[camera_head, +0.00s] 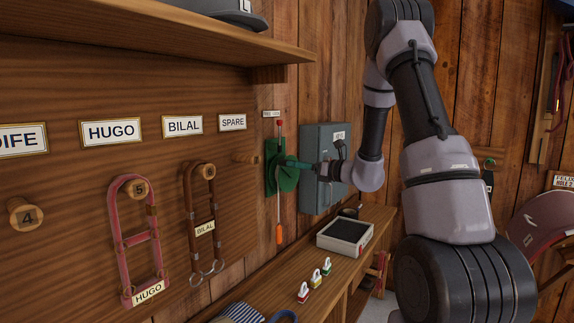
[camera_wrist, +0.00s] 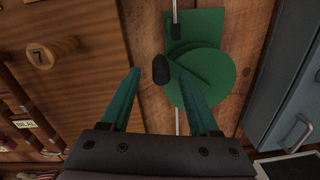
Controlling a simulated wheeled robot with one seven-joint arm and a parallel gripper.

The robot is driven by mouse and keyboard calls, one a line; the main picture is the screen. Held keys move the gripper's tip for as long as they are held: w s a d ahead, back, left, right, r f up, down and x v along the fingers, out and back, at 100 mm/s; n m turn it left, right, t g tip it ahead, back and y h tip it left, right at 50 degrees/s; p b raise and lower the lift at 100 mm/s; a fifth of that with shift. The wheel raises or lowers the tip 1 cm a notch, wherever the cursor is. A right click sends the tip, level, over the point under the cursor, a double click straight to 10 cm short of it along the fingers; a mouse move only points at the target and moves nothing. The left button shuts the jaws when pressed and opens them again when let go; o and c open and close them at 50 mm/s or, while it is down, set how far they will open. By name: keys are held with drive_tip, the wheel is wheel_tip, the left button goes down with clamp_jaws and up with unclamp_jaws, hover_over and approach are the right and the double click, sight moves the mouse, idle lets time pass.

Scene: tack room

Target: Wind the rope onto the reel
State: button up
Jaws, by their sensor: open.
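A green reel (camera_head: 288,180) is mounted on the plank wall; in the wrist view its round green disc (camera_wrist: 222,72) sits on a green plate. A black crank knob (camera_wrist: 160,69) sticks out at the disc's left. A thin pale rope (camera_wrist: 176,18) runs vertically past the reel. In the head view the rope (camera_head: 279,208) hangs down to an orange end piece (camera_head: 279,233), with a red piece above the reel. My gripper (camera_wrist: 160,72) is open, its teal fingertips on either side of the knob. I cannot tell whether they touch it. It also shows in the head view (camera_head: 286,161).
A grey wall box (camera_head: 322,190) stands close right of the reel. A wooden bench (camera_head: 285,290) below bears a dark-topped box (camera_head: 344,236) and several small clips. Pegs with a red halter (camera_head: 126,240) and a brown halter (camera_head: 190,215) are at left, under a shelf (camera_head: 200,38).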

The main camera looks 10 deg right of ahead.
drive_tip(key=shift+x, duration=2.25)
drive_tip(key=shift+c, duration=0.4)
clamp_jaws()
drive_tip(key=shift+d, duration=0.1)
